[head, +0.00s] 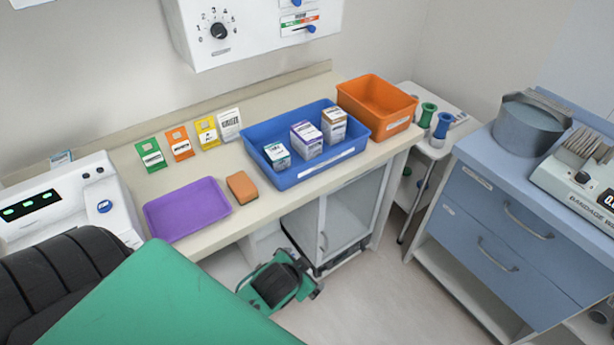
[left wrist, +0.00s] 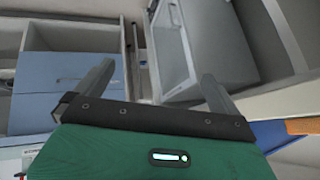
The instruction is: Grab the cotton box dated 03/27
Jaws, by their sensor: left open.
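Three small white boxes stand in a blue bin (head: 262,163) on the counter. One has teal markings (head: 277,156), one purple (head: 306,141) and one brown (head: 334,125). Their printing is too small to read, so I cannot tell which bears 03/27. My left gripper (head: 312,283) is low in front of the counter, below and apart from the bin, by the glass-door cabinet. In the left wrist view its two grey fingers (left wrist: 157,78) are spread with nothing between them. A blue edge of the bin (left wrist: 283,136) shows there at right. My right gripper is not in view.
An orange bin (head: 372,103) stands right of the blue one. A purple tray (head: 187,208), a brown sponge-like block (head: 242,187) and several coloured packets (head: 180,143) lie to the left. The counter's front edge and glass-door cabinet (head: 350,215) are near the gripper. Blue drawers (head: 515,225) stand at right.

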